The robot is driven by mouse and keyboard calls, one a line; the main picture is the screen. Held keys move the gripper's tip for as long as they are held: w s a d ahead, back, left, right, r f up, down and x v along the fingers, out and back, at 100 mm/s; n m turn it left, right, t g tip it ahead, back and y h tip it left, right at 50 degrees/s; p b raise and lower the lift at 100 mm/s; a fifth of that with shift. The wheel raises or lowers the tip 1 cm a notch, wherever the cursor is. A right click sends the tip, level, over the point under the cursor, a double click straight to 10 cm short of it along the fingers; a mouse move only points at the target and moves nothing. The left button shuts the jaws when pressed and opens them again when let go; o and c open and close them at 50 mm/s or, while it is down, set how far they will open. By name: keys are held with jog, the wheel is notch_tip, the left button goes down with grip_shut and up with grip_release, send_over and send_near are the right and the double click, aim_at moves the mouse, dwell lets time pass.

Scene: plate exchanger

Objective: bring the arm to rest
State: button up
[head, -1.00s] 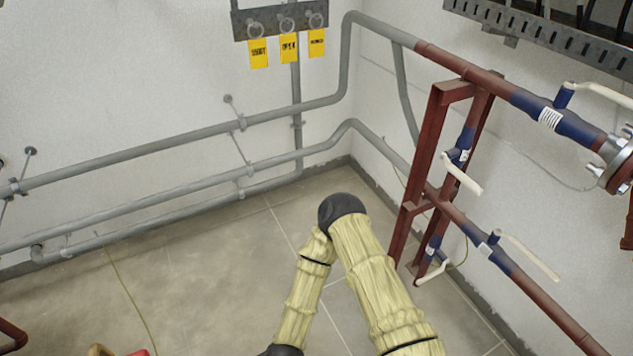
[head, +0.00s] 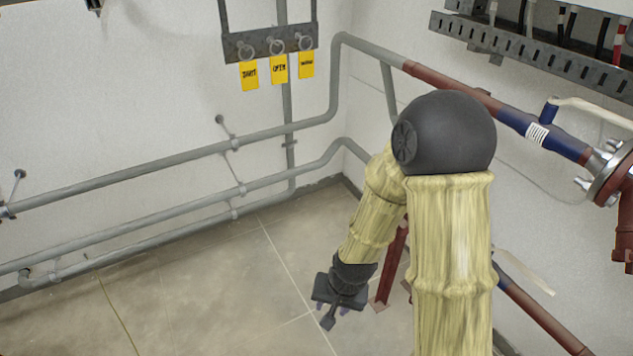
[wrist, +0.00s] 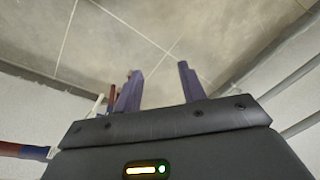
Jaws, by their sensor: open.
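My arm, in pale yellow sleeves with a black elbow, stands raised in the right middle of the head view, and its forearm hangs down to the left. My gripper (head: 332,308) points down over the tiled floor, left of the red frame's foot. In the wrist view the two purple fingers of my gripper (wrist: 158,88) stand apart with nothing between them. Behind them the wrist view shows floor tiles and wall.
Grey pipes (head: 150,156) run along the left wall. Yellow tags (head: 279,68) hang from a metal rack. A red pipe with a blue valve (head: 540,130) and a flange (head: 610,175) is at right. My arm hides most of the red frame (head: 392,265).

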jog(key=s+d+r+n+t+h, duration=0.1)
jog(key=s+d+r+n+h, duration=0.15)
jog(key=d+r, duration=0.95)
jog(key=w+p+v, duration=0.2)
jog(key=p+v, duration=0.9)
jog(key=w+d+r+p+v, duration=0.1)
jog(key=w+p+v, duration=0.1)
jog(key=p+v, duration=0.9)
jog(key=shift+s+r+y, duration=0.15)
jog(key=shift+r+y, duration=0.2)
jog(key=shift+r, duration=0.25)
jog(key=shift+m, duration=0.25)
